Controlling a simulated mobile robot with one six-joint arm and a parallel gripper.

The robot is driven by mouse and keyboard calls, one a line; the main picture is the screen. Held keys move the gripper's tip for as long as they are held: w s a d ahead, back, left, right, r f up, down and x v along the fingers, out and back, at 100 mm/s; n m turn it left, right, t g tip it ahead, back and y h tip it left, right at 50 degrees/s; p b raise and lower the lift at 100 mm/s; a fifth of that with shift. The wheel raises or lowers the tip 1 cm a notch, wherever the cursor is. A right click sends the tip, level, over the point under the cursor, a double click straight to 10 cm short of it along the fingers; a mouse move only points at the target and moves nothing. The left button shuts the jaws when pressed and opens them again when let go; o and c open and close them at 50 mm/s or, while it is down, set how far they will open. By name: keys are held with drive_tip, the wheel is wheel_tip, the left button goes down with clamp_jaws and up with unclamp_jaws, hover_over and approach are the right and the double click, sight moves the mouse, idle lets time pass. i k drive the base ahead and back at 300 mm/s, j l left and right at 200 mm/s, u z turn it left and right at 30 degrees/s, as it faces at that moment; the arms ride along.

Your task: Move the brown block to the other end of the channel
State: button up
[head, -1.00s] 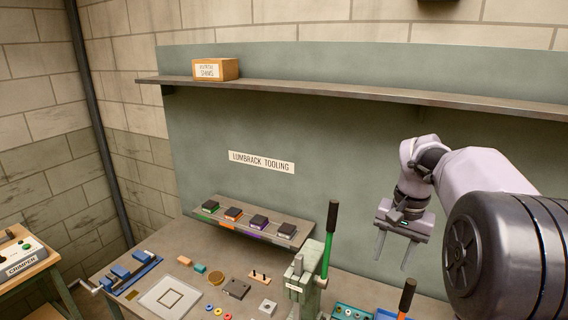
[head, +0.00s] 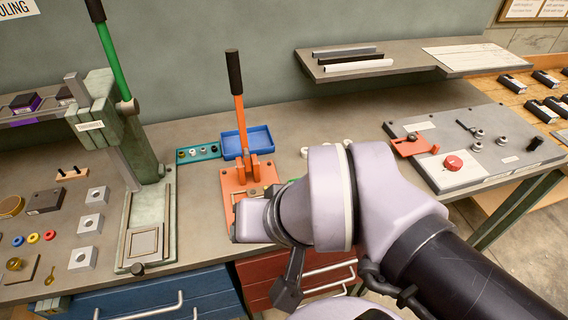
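I cannot pick out a brown block or its channel with certainty in the head view. A dark grey-brown flat block (head: 45,201) lies on the bench at the left, beside a brown round disc (head: 10,206). A small wooden piece with dark pegs (head: 72,174) is behind it. My arm's pale wrist (head: 262,219) hangs over the front of the orange lever press (head: 235,185) and covers part of it. My gripper's fingers do not show, so I cannot see whether they hold anything.
The green press (head: 148,205) stands left of the orange one. A blue tray (head: 247,141) and teal holder (head: 199,153) sit behind. A grey panel with a red knob (head: 453,163) is at the right. Several bars lie on the shelf (head: 395,68).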

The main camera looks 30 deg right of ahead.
sight(257, 192)
drive_tip(key=z, duration=0.25)
drive_tip(key=i+l+u, duration=0.1)
drive_tip(key=l+u, duration=0.6)
drive_tip(key=l, duration=0.25)
drive_tip(key=l+u, duration=0.3)
drive_tip(key=l, duration=0.15)
drive_tip(key=k, duration=0.05)
